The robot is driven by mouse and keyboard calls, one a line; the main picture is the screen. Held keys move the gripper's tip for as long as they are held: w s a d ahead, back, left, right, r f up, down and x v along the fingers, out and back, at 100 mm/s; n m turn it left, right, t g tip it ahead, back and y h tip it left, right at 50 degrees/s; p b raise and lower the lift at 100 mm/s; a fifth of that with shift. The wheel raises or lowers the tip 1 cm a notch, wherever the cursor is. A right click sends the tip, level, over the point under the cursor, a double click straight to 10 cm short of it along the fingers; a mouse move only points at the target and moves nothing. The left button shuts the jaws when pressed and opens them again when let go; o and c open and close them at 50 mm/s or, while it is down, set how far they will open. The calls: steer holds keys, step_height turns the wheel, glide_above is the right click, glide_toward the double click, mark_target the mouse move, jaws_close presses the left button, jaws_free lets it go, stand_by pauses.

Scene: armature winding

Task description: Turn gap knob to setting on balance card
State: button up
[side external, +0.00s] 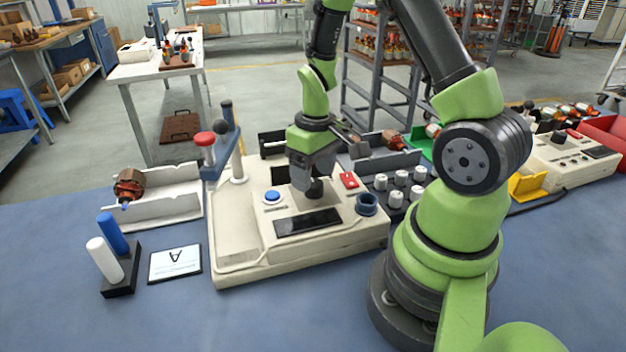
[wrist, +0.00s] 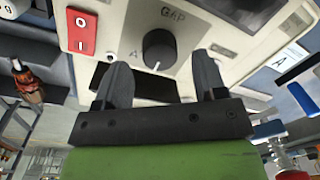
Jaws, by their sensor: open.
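The dark gap knob (wrist: 158,46) sits on the cream machine's panel below the word GAP in the wrist view. Its white pointer mark is at its lower edge, and a letter A is printed to its left. My gripper (wrist: 160,60) is open, with one finger on each side of the knob in the picture; I cannot tell whether either touches it. In the side view my gripper (side external: 314,178) is right above the knob (side external: 315,188), pointing down. The balance card (side external: 175,262), marked with an upside-down A, lies on the blue table left of the machine.
The machine (side external: 240,262) carries a blue button (side external: 272,197), a dark display (side external: 308,222), a red switch (side external: 348,180) and a red-knobbed lever (side external: 205,139). An armature (side external: 130,187) rests in the white tray at left. White cylindrical parts (side external: 400,178) stand at right.

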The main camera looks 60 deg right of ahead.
steer(key=shift+f, duration=1.1)
steer(key=c, duration=0.9)
steer(key=shift+c, duration=0.2)
steer(key=shift+m, duration=0.3)
steer(key=m, duration=0.8)
steer(key=shift+m, duration=0.3)
